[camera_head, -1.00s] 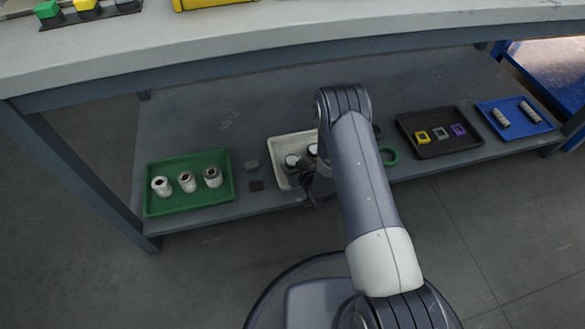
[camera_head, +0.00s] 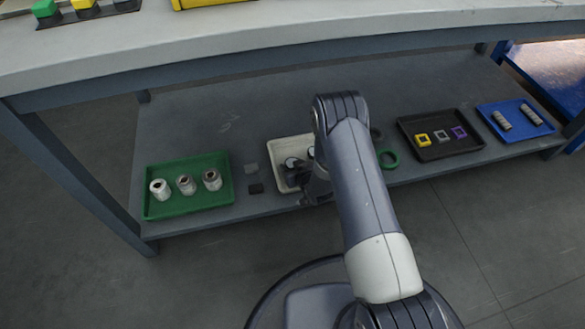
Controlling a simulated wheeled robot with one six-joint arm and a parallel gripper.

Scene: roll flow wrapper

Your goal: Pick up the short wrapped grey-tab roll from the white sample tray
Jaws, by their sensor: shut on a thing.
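The white sample tray (camera_head: 277,146) stands on the lower shelf, partly hidden behind my arm. A short white roll (camera_head: 290,162) is at the tray's left side, with my gripper's dark fingers around it. My gripper (camera_head: 294,168) is shut on this roll, low over the tray. A second white roll (camera_head: 311,152) shows just right of the gripper, half covered by the wrist. The grey tab is too small to make out. I cannot tell whether the held roll still touches the tray floor.
A green tray (camera_head: 160,208) with 3 white rolls stands left. A green ring (camera_head: 389,160), a black tray (camera_head: 450,152) and a blue tray (camera_head: 522,131) are to the right. The bench top (camera_head: 250,32) overhangs the shelf.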

